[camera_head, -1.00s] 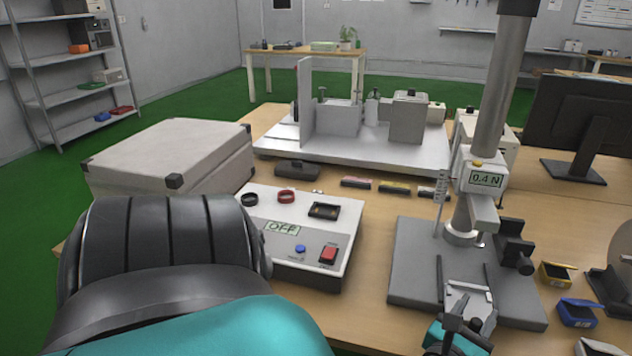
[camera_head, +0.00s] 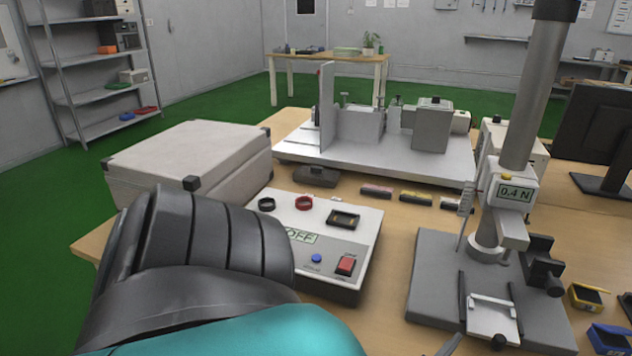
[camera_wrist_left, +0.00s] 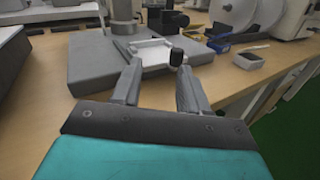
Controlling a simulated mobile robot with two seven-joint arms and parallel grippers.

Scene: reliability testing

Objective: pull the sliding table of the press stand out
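The press stand has a flat grey base (camera_head: 438,278), a thick upright column (camera_head: 528,95) and a force gauge reading 0.4 N (camera_head: 515,193). Its sliding table (camera_head: 492,318), a light plate between dark rails, lies at the front of the base, with a black knob (camera_head: 498,342) at its front edge. In the left wrist view, the sliding table (camera_wrist_left: 150,52) and knob (camera_wrist_left: 176,57) lie ahead of my left gripper (camera_wrist_left: 158,70). Its fingers are apart with nothing visibly held; the knob appears just beyond the right fingertip. Contact is unclear. My right gripper is not in view.
A pale case (camera_head: 190,155) and a grey test rig (camera_head: 375,155) stand behind. Small yellow (camera_head: 588,298) and blue bins (camera_head: 610,338) sit close to the press's right side.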

